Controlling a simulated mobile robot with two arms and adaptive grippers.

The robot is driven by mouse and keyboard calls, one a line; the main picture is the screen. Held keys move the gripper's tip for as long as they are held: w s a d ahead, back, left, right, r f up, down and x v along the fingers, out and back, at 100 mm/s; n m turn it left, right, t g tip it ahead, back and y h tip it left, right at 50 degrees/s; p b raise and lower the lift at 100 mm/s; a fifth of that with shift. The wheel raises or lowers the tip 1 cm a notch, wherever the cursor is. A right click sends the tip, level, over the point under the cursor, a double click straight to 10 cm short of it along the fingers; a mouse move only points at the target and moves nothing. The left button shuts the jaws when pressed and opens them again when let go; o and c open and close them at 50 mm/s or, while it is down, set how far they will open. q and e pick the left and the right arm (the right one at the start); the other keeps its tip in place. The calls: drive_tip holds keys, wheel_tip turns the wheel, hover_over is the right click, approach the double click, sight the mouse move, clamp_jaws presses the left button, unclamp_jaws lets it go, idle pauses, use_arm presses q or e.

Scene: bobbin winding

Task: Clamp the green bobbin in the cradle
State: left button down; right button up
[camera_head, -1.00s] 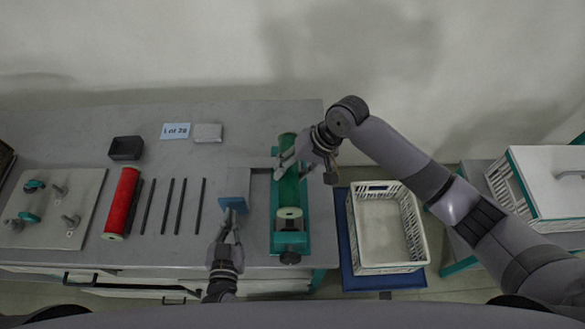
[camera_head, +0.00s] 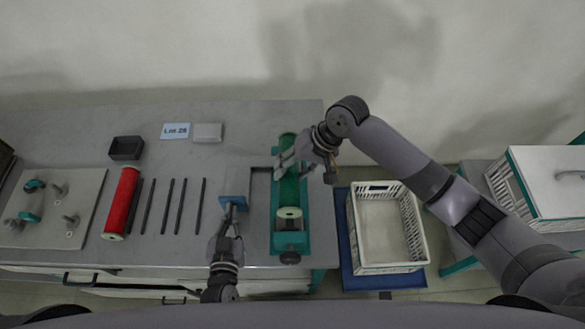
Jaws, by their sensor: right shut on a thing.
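The green bobbin (camera_head: 289,189) lies lengthwise in the teal cradle (camera_head: 303,236) at the right side of the bench, its pale end facing me. My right gripper (camera_head: 286,165) reaches in from the right and is shut on the bobbin's upper middle part. My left gripper (camera_head: 231,216) is at a blue block (camera_head: 234,201) just left of the cradle. Its fingertips are small and partly merged with the block, so I cannot tell whether they are open or shut. A dark knob (camera_head: 290,257) sits at the cradle's near end.
A red bobbin (camera_head: 122,201) and several dark rods (camera_head: 166,206) lie to the left. A plate with teal parts (camera_head: 53,208), a black tray (camera_head: 126,148), a white box (camera_head: 208,132) and a lot card (camera_head: 175,131) are also there. A white basket (camera_head: 388,265) stands right of the bench.

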sight(233, 199)
use_arm(q)
drive_tip(key=shift+w+r, duration=0.1)
drive_tip(key=shift+w, duration=2)
use_arm(e)
drive_tip(key=shift+f, duration=2.95)
drive_tip(key=shift+f, duration=0.2)
drive_tip(key=shift+f, duration=1.2)
drive_tip(key=o, duration=1.4)
